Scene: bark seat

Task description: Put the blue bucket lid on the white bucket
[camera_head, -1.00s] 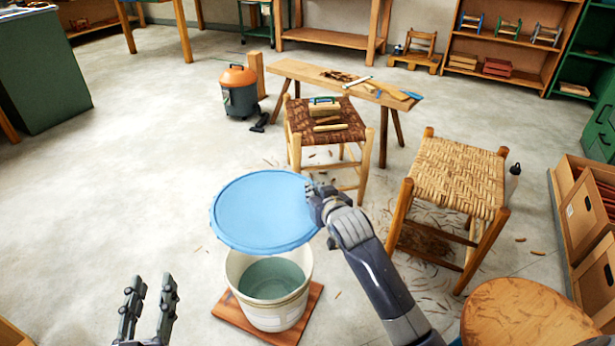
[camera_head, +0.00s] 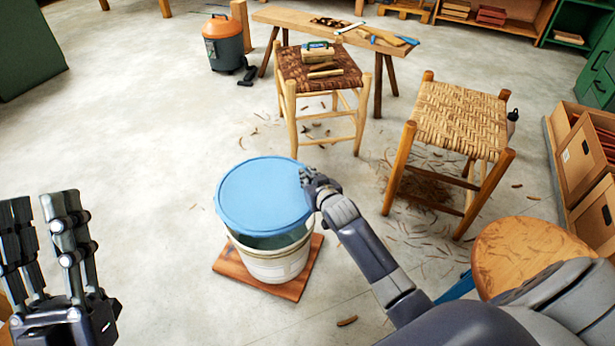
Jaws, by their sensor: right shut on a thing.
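The blue bucket lid (camera_head: 262,195) is round and flat, at the middle of the view. My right gripper (camera_head: 312,182) is shut on its right edge. The lid is over the mouth of the white bucket (camera_head: 275,266) and covers most of it. A strip of the bucket's greenish inside shows below the lid's near edge, so the lid looks tilted or slightly raised. Whether its far edge touches the rim is hidden. The bucket stands upright on a brown wooden board (camera_head: 228,262). My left gripper (camera_head: 36,205) is open and empty at the lower left, away from the bucket.
A stool with a dark woven seat (camera_head: 290,70) holds small tools behind the bucket. A light woven stool (camera_head: 462,115) stands to the right, and a round wooden top (camera_head: 530,255) at the lower right. Shavings litter the floor. Floor left of the bucket is clear.

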